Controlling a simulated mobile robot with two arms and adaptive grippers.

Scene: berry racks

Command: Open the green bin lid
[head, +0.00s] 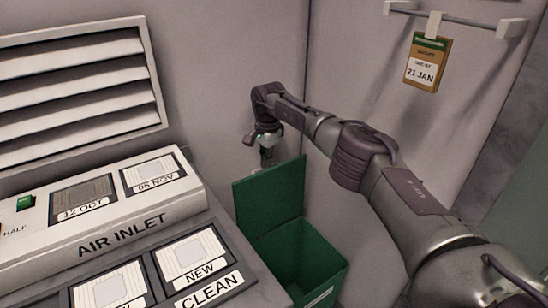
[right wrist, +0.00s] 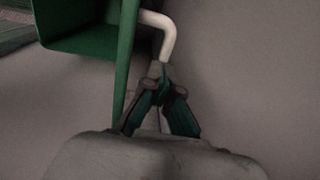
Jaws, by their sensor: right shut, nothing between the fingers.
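The green bin (head: 325,277) stands on the floor at the lower middle of the head view, with its dark inside showing. Its green lid (head: 270,197) is raised, standing steeply up from the bin's opening. In the right wrist view the lid (right wrist: 126,60) shows nearly edge-on beside the bin (right wrist: 80,42), and a white bent bar (right wrist: 168,38) sticks out on its right. My right gripper (head: 266,160) is at the lid's top edge. In the wrist view my right gripper (right wrist: 160,80) is shut and empty, close to the bar's end; contact is unclear. My left gripper is out of view.
An air inlet unit (head: 110,235) with labelled frames fills the left, close to the bin. A louvred vent (head: 75,95) is on the wall above. A tag (head: 427,62) hangs from a rail (head: 465,19) at upper right. Pale walls meet behind the bin.

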